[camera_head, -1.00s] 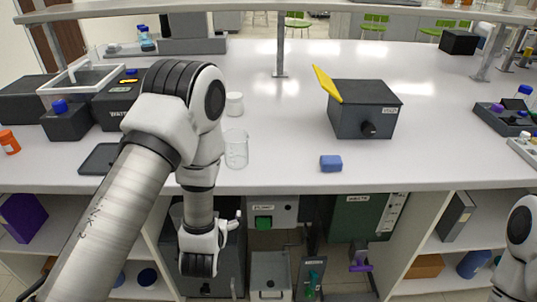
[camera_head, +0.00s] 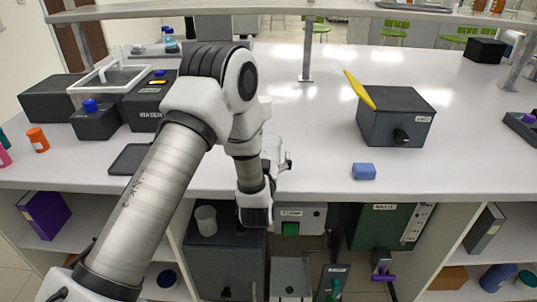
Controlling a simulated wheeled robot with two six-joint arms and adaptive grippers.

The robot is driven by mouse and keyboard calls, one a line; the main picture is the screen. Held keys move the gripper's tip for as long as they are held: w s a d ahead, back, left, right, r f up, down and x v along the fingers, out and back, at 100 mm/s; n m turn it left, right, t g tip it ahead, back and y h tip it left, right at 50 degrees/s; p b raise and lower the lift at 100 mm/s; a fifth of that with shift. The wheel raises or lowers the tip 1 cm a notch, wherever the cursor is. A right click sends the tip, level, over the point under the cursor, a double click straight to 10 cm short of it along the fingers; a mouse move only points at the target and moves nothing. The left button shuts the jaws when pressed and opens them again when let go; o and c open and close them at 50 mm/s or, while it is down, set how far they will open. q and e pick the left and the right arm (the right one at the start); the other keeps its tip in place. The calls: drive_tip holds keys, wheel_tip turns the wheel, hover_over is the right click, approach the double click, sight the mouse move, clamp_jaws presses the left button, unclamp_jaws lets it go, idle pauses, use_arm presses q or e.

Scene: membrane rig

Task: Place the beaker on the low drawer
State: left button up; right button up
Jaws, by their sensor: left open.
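A clear glass beaker (camera_head: 271,147) stands upright on the bench near its front edge, partly hidden by my left arm. My left gripper (camera_head: 285,162) is open beside the beaker's lower right side; most of it is hidden behind my wrist, and I cannot tell whether it touches the glass. The low drawer unit (camera_head: 215,268) is dark grey and stands under the bench. A small whitish cup or beaker (camera_head: 205,220) stands on its top. My right gripper is out of view.
A dark box (camera_head: 396,117) with a yellow lever and a blue block (camera_head: 363,171) are on the bench to the right. A dark flat pad (camera_head: 128,159) lies left. The bench front overhangs the drawer unit.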

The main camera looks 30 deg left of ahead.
sight(268, 143)
use_arm(q)
drive_tip(key=c, duration=1.4)
drive_tip(key=shift+o, duration=0.2)
wheel_tip(268, 143, up, 4)
drive_tip(key=p, duration=0.3)
drive_tip(key=s+d, duration=0.2)
drive_tip(key=d, duration=0.1)
drive_tip(key=s+d+b, duration=0.1)
drive_tip(key=s+d, duration=0.2)
drive_tip(key=shift+s, duration=0.1)
drive_tip(key=s+d+r+p, duration=0.1)
drive_tip(key=s+d+p, duration=0.5)
drive_tip(key=p, duration=0.5)
drive_tip(key=w+d+f+m+t+h+b, duration=0.2)
drive_tip(key=w+d+m+h, duration=0.2)
drive_tip(key=d+h, duration=0.3)
drive_tip(key=shift+w+m+h, duration=0.2)
drive_tip(key=shift+m+h, duration=0.4)
drive_tip(key=shift+m, duration=0.1)
